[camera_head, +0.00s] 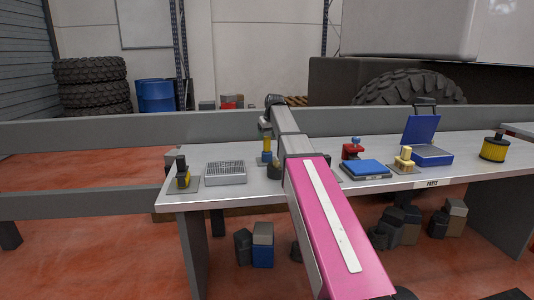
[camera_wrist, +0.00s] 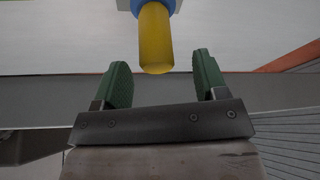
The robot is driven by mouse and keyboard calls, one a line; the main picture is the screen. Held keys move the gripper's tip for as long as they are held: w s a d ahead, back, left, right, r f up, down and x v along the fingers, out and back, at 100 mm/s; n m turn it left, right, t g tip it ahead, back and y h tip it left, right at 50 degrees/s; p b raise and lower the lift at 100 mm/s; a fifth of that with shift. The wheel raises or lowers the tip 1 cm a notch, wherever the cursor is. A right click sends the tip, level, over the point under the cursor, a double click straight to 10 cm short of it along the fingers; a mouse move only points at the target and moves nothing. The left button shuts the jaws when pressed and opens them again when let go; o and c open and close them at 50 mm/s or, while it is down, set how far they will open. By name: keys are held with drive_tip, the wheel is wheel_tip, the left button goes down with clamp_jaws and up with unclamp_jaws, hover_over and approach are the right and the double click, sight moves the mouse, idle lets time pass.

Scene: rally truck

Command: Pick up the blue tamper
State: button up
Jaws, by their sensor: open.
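The blue tamper (camera_head: 267,156) stands on the table left of my arm, with a blue lower part and an upright yellow handle. In the wrist view its yellow handle (camera_wrist: 155,38) points toward my gripper, with a bit of blue at the top edge. My gripper (camera_wrist: 160,60) is open, its two green fingers apart. The handle's end lies between and just ahead of the fingertips, with clear gaps on both sides. In the head view my gripper is small and mostly obscured above the handle.
Left on the table are a grey vented box (camera_head: 225,173) and a yellow-black item (camera_head: 182,174). Right of my arm are a red device (camera_head: 352,151), a blue-topped pad (camera_head: 364,169), a yellow part (camera_head: 404,158) and an open blue case (camera_head: 430,154). A dark item beside the tamper is partly hidden.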

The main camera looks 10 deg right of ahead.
sight(266, 140)
drive_tip(key=x, duration=0.4)
drive_tip(key=shift+w+d+f, duration=0.1)
drive_tip(key=shift+d+f, duration=0.05)
drive_tip(key=shift+f, duration=0.1)
clamp_jaws()
drive_tip(key=shift+r, duration=0.1)
drive_tip(key=shift+r, duration=0.45)
drive_tip(key=r, duration=0.2)
drive_tip(key=a+r, duration=0.1)
drive_tip(key=shift+s+a+r, duration=0.1)
drive_tip(key=shift+s+r, duration=0.1)
drive_tip(key=shift+r, duration=0.2)
drive_tip(key=s+a+r, duration=0.2)
drive_tip(key=a+r, duration=0.4)
drive_tip(key=a, duration=0.4)
drive_tip(key=shift+s, duration=0.4)
